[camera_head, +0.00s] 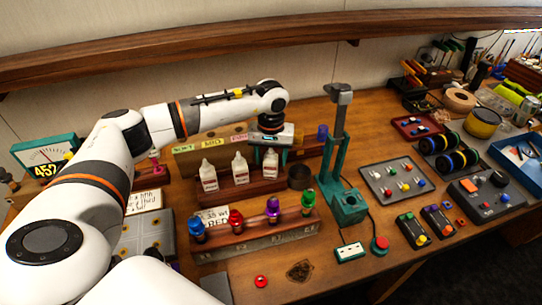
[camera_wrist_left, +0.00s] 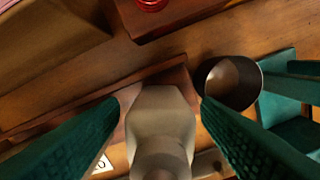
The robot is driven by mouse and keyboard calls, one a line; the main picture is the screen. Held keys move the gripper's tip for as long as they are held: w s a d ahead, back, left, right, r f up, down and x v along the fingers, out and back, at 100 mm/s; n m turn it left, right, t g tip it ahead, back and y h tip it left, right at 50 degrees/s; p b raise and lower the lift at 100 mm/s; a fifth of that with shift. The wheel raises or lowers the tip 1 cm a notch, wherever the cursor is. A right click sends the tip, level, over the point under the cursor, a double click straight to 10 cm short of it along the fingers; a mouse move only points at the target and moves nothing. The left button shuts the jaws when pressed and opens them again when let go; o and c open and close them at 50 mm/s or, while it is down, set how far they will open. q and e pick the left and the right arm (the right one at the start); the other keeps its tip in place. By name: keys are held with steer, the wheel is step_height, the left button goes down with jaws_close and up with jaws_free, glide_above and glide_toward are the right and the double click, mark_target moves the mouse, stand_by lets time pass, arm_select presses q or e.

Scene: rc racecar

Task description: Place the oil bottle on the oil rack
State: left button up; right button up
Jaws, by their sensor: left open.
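Three white oil bottles with labels, the left one (camera_head: 208,175), the middle one (camera_head: 240,167) and the right one (camera_head: 271,162), stand upright in a row on a dark wooden rack (camera_head: 228,188). My left gripper (camera_head: 271,143) is above the right bottle, pointing down. In the left wrist view, its green fingers (camera_wrist_left: 162,108) are spread on either side of a pale bottle (camera_wrist_left: 160,115), with no clear grip on it. I cannot tell from the labels which rack is the oil rack. My right gripper is out of view.
A dark round cup (camera_head: 299,177) and a green press stand (camera_head: 347,203) are close to the right of the bottles. A rack with colored shocks (camera_head: 255,237) stands in front. A wooden block with colored notes (camera_head: 207,147) is behind. The front table strip is mostly clear.

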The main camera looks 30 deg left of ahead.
arm_select(q)
steer(key=shift+r, duration=0.1)
steer(key=shift+r+p, duration=0.2)
steer(key=shift+p, duration=0.1)
step_height(320, 180, up, 10)
steer(key=b, duration=0.4)
steer(key=shift+r, duration=0.9)
